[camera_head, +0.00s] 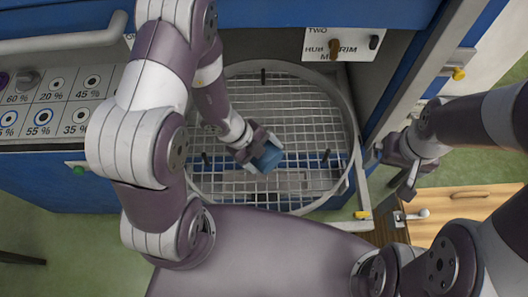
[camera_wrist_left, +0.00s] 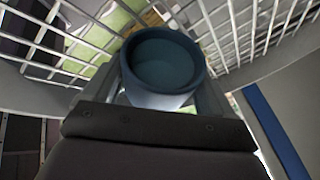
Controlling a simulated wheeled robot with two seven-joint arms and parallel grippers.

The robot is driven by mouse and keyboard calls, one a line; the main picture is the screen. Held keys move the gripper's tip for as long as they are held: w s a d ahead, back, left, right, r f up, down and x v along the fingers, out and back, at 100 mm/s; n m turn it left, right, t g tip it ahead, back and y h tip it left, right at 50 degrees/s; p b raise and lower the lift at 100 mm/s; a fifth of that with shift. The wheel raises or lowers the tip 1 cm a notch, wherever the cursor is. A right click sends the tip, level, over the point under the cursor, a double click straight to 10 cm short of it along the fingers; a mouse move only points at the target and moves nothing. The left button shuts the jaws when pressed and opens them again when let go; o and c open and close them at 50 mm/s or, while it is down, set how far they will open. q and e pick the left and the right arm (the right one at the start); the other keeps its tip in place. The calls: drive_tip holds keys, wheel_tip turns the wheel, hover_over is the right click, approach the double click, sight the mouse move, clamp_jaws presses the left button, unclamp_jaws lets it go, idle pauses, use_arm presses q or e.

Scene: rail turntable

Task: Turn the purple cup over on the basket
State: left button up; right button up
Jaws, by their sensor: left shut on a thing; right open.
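The cup (camera_head: 269,157) in my left gripper looks blue, not purple; no purple cup shows. My left gripper (camera_head: 260,150) is shut on it over the round wire basket (camera_head: 312,108). In the left wrist view, the cup (camera_wrist_left: 163,65) sits between the fingers with its round, dark opening facing the camera. The basket's wire grid (camera_wrist_left: 235,30) shows beyond it. I cannot tell whether the cup touches the wires. My right gripper (camera_head: 392,174) is open and empty, right of the basket and outside its rim.
A blue cabinet with a panel of percent-marked knobs (camera_head: 55,100) stands at the left. A sign with two small levers (camera_head: 345,45) is behind the basket. Much of the basket's grid is bare.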

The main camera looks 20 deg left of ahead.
use_arm(q)
drive_tip(key=shift+f+b, duration=0.4)
drive_tip(key=shift+f, duration=0.05)
idle(0.4)
drive_tip(key=o, duration=0.9)
drive_tip(key=shift+o, duration=0.2)
drive_tip(key=p+v, duration=0.5)
drive_tip(key=v, duration=0.7)
drive_tip(key=shift+a+r, duration=0.2)
drive_tip(key=shift+r, duration=0.15)
